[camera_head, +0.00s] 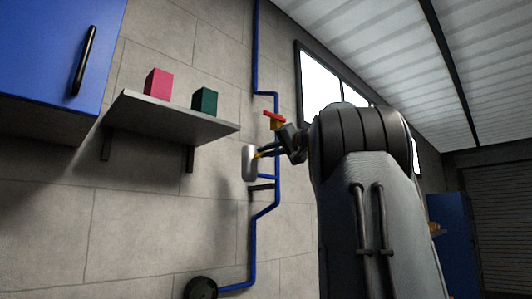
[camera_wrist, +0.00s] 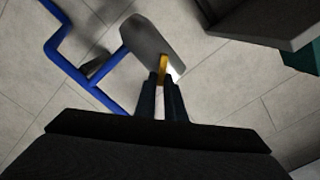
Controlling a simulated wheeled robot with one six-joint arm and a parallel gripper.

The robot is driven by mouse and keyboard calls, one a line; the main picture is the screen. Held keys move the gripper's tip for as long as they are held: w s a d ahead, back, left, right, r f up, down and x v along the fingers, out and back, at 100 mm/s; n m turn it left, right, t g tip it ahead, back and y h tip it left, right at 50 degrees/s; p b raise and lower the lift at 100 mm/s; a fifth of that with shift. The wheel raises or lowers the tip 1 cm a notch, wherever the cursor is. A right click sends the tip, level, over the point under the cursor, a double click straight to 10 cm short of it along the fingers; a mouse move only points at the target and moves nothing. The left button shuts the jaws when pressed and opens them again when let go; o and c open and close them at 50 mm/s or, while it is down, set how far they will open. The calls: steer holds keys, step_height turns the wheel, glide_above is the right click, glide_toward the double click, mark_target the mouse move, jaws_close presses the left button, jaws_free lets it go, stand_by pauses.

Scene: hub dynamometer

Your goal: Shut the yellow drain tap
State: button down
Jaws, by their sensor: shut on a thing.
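The yellow drain tap shows as a short yellow lever (camera_wrist: 163,63) beside a grey rounded cylinder (camera_wrist: 147,37) in the wrist view. My gripper (camera_wrist: 161,77) is shut on the near end of this lever, with its far end sticking out past the fingertips. In the head view the cylinder (camera_head: 249,163) hangs by the blue pipe, and my gripper (camera_head: 264,152) reaches it from the right. Only a sliver of yellow shows there. The tap's mount and exact angle are hidden.
A red-handled valve (camera_head: 274,117) sits on the blue pipe (camera_head: 253,245) just above my gripper. A grey shelf (camera_head: 170,112) at left holds a pink box (camera_head: 158,83) and a green box (camera_head: 205,101). A blue cabinet (camera_head: 50,50) is at upper left.

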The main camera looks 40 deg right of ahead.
steer(key=shift+d+f+m+p, duration=0.1)
steer(key=shift+f+m+p, duration=0.1)
steer(key=shift+m, duration=0.95)
steer(key=shift+d+f+m+p, duration=0.1)
steer(key=shift+f+m, duration=0.05)
steer(key=shift+m, duration=1.05)
steer(key=shift+d+f+m+p, duration=0.1)
steer(key=shift+f+m+p, duration=0.1)
steer(key=shift+m, duration=0.95)
steer(key=c, duration=1.8)
jaws_free()
steer(key=shift+c, duration=0.2)
steer(key=s+b, duration=0.3)
steer(key=s, duration=0.5)
steer(key=shift+d, duration=0.25)
